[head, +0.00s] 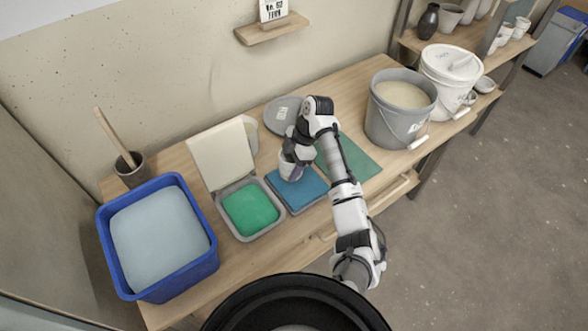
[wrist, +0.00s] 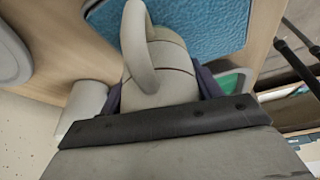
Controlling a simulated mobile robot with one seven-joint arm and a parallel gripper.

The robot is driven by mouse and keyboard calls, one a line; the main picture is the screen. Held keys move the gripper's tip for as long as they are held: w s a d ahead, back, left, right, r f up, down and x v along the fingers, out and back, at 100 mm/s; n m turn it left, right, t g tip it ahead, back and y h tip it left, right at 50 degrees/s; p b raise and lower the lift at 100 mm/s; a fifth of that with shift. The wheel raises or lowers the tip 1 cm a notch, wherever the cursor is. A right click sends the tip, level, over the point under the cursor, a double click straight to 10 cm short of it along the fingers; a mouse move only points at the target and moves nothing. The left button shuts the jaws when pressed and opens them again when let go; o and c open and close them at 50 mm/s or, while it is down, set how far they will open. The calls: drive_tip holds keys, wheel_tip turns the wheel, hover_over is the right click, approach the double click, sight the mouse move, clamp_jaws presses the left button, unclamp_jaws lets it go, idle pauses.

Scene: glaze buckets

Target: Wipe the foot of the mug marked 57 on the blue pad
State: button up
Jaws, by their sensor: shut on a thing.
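My gripper (head: 294,160) is shut on a pale mug (head: 287,171), above the left back part of the blue pad (head: 304,192). In the wrist view, the dark fingers of my gripper (wrist: 163,95) close on both sides of the mug (wrist: 172,57), whose loop handle faces the camera. The blue pad (wrist: 212,22) lies beyond it there. The mug's foot is hidden, and I cannot tell whether it touches the pad. No marking 57 is readable on the mug.
Left of the blue pad is an open case with a green pad (head: 250,209), then a blue tub (head: 207,265). A green mat (head: 357,159) and a grey bucket (head: 387,127) stand to the right. A grey round lid (head: 279,109) lies behind.

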drive_tip(key=shift+s+d+r+p, duration=0.15)
drive_tip(key=shift+s+d+p, duration=0.25)
drive_tip(key=shift+s+d, duration=0.25)
drive_tip(key=shift+s+d+p, duration=0.2)
drive_tip(key=shift+s+d, duration=0.5)
drive_tip(key=shift+s, duration=0.35)
drive_tip(key=shift+s+d+p, duration=0.15)
drive_tip(key=shift+s+d, duration=0.55)
drive_tip(key=shift+s, duration=0.3)
drive_tip(key=shift+w+a+b, duration=0.25)
drive_tip(key=shift+w+a, duration=0.45)
drive_tip(key=shift+w, duration=0.25)
drive_tip(key=shift+w+a+b, duration=0.25)
drive_tip(key=shift+w+a, duration=0.45)
drive_tip(key=shift+w, duration=0.2)
drive_tip(key=shift+w+a+b, duration=0.25)
drive_tip(key=shift+w+a, duration=0.45)
drive_tip(key=shift+w, duration=0.25)
wheel_tip(320, 180, up, 7)
drive_tip(key=p, duration=0.5)
